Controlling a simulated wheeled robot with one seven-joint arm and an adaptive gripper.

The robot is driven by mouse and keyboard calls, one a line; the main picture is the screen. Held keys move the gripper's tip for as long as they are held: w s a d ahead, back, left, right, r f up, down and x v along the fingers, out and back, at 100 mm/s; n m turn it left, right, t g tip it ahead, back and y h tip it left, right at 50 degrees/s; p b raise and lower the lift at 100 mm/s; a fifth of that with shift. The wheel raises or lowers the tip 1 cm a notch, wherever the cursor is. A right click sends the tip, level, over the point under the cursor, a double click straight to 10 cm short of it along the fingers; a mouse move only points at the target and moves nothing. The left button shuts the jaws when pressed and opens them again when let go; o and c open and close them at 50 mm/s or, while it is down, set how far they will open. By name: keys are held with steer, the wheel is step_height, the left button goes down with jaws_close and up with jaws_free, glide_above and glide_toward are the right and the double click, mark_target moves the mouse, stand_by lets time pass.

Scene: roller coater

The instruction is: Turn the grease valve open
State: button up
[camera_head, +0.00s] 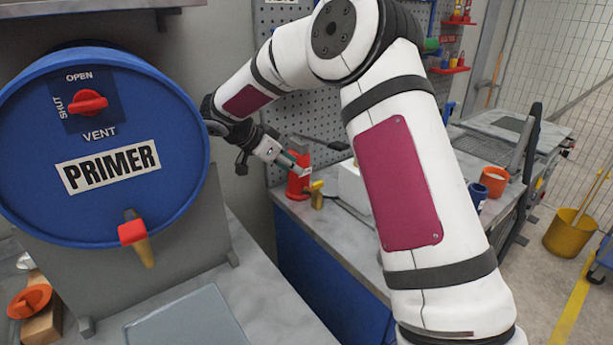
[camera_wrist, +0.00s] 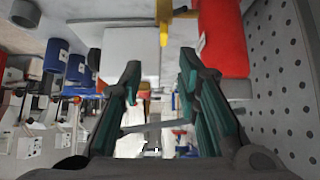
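A red upright body (camera_head: 296,186) with a yellow piece (camera_head: 317,196) stands on the bench behind the primer drum; no label on it is readable, so I cannot tell for sure that it is the grease valve. In the wrist view the red body (camera_wrist: 222,40) is at the upper right and the yellow piece (camera_wrist: 165,22) at the top centre. My gripper (camera_head: 297,164) is close by the top of the red body; my arm is beside it. In the wrist view my gripper (camera_wrist: 160,66) has teal fingers apart, with nothing held between them.
The blue PRIMER drum (camera_head: 150,215) fills the left, with a red vent knob (camera_head: 88,102) and a red-handled tap (camera_head: 132,232). A pegboard (camera_head: 275,30) stands behind the bench. A pale box (camera_head: 352,188), an orange cup (camera_head: 494,181) and a blue can (camera_head: 478,196) are on the benches.

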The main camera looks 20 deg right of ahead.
mark_target(317, 187)
steer(key=x, duration=0.4)
steer(key=p+x, duration=0.1)
steer(key=x, duration=0.7)
steer(key=shift+w, duration=0.25)
jaws_close()
